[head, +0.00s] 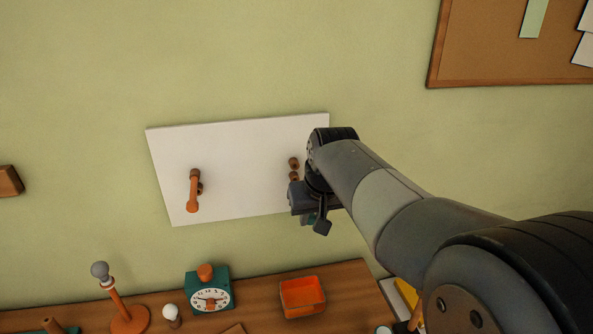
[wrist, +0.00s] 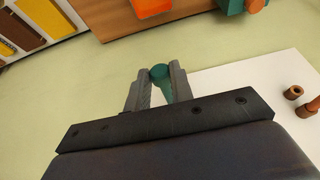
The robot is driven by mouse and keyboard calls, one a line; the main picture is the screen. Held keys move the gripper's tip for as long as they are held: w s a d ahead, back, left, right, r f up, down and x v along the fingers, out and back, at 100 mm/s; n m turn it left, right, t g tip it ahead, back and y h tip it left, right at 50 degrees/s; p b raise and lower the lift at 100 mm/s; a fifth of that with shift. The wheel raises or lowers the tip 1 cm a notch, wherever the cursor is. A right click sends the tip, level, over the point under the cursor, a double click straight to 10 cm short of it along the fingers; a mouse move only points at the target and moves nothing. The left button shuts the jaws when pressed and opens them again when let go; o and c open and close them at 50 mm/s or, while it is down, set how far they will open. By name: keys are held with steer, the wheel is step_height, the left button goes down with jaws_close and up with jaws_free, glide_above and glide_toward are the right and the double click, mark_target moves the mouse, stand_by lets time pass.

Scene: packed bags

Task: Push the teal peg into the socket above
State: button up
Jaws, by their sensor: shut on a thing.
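The teal peg (wrist: 160,74) sits between the two fingers of my gripper (wrist: 157,92) in the wrist view; the fingers are shut on it. My wrist hides the panel's right edge there. Two brown sockets, an upper one (head: 293,162) and a lower one (head: 294,176), stand on the panel just left of my wrist. Whether the peg's far end touches anything is hidden.
An orange peg (head: 193,192) with a brown socket is on the panel's left part. Below, a wooden tabletop (head: 250,300) holds a teal clock (head: 209,290), an orange tray (head: 302,296) and an orange lamp-like stand (head: 122,310). A corkboard (head: 480,50) hangs upper right.

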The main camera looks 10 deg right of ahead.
steer(key=s+r+h+p, duration=0.3)
steer(key=s+r+p, duration=0.1)
steer(key=shift+s+a+r+g, duration=0.25)
steer(key=shift+a+r+g, duration=0.15)
steer(key=shift+w+p, duration=1)
steer(key=shift+w, duration=1.9)
steer(key=shift+w+p, duration=0.9)
steer(key=shift+w, duration=0.85)
steer(key=o, duration=1)
steer(key=shift+r, duration=0.1)
